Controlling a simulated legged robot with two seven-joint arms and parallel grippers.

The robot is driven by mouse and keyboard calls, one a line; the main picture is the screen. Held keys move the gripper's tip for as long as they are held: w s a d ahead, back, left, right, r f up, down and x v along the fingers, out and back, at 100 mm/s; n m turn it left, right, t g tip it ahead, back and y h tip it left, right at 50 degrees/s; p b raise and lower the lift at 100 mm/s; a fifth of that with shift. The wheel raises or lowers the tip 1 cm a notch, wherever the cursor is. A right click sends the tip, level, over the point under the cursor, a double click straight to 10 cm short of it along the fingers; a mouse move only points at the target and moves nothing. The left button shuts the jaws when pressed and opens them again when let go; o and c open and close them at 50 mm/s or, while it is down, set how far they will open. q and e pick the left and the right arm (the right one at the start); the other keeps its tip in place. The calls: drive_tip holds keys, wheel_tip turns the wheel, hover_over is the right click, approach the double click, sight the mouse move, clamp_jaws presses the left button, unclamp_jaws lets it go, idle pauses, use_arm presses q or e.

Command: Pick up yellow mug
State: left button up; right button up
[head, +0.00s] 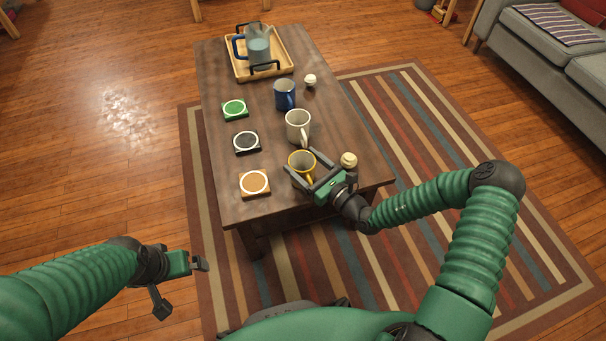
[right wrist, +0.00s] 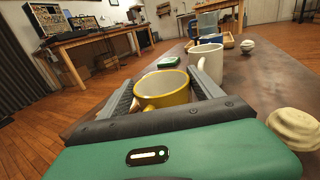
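The yellow mug (head: 301,158) stands upright at the near end of the wooden coffee table; it also shows in the right wrist view (right wrist: 165,88), with its handle toward my palm. My right gripper (head: 300,162) is at the mug, one finger on each side of it. In the right wrist view its fingers are spread wide; whether either touches the mug I cannot tell. My left gripper (head: 182,284) hangs over the floor, left of the table, with its fingers apart and empty.
A white mug (head: 298,122) and a blue mug (head: 285,92) stand behind the yellow one. Green (head: 234,108), black (head: 246,141) and orange (head: 254,182) coasters lie at left. A pale ball-like object (head: 349,159) is right of my right gripper. A tray (head: 286,52) holds a pitcher (head: 258,47).

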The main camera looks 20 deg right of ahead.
drive_tip(key=shift+d+f, duration=0.1)
drive_tip(key=shift+d, duration=0.05)
drive_tip(key=c, duration=1.4)
clamp_jaws()
